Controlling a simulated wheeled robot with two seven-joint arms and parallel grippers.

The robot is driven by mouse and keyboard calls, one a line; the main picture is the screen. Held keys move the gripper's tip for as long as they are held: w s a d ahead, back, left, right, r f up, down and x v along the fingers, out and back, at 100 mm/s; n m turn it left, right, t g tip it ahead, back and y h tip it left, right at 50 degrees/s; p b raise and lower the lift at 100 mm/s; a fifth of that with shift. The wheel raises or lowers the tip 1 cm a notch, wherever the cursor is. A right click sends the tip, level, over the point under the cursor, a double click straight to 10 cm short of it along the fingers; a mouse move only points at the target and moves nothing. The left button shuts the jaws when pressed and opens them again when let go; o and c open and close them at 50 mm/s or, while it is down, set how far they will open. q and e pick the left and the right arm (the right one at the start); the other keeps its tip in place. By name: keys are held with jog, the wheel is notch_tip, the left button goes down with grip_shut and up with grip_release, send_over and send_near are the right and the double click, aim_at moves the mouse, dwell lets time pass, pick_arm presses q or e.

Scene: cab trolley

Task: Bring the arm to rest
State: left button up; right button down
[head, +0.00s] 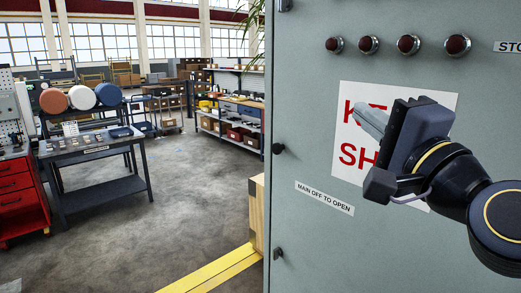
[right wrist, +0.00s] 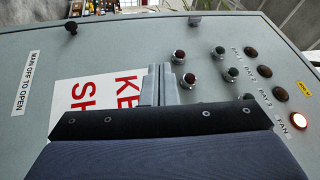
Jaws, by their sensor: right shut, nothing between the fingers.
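My right gripper (head: 370,122) is in front of the grey cabinet door (head: 310,245) in the head view. Its two grey fingers are together with nothing between them, and they cover part of the white sign with red letters (head: 440,98). In the right wrist view the shut fingers (right wrist: 161,84) reach over the same sign (right wrist: 98,91). I cannot tell how far the fingertips are from the door. My left gripper is not in view.
Dark red lamps (head: 408,44) line the door's top; a FAN lamp (right wrist: 299,121) glows in the wrist view. Small black knobs (head: 278,148) sit at the door's left edge. A workbench (head: 100,190) and red drawer cabinet (head: 18,200) stand far left. The floor between is clear.

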jog(key=s+d+f+n+g+h+b, duration=0.1)
jog(key=s+d+f+n+g, duration=0.2)
jog(key=f, duration=1)
jog(key=s+f+n+g, duration=0.3)
jog(key=f+n+g, duration=0.2)
jog(key=f, duration=0.8)
jog(key=s+d+f+n+g, duration=0.1)
jog(key=s+f+n+g, duration=0.1)
jog(key=s+f, duration=0.3)
jog(key=s+d+f+n+g+h, duration=0.1)
jog(key=s+f+g, duration=0.3)
jog(key=f, duration=0.8)
jog(key=shift+s+f+n+b, duration=0.4)
jog(key=shift+s+n, duration=0.1)
jog(key=shift+s, duration=0.6)
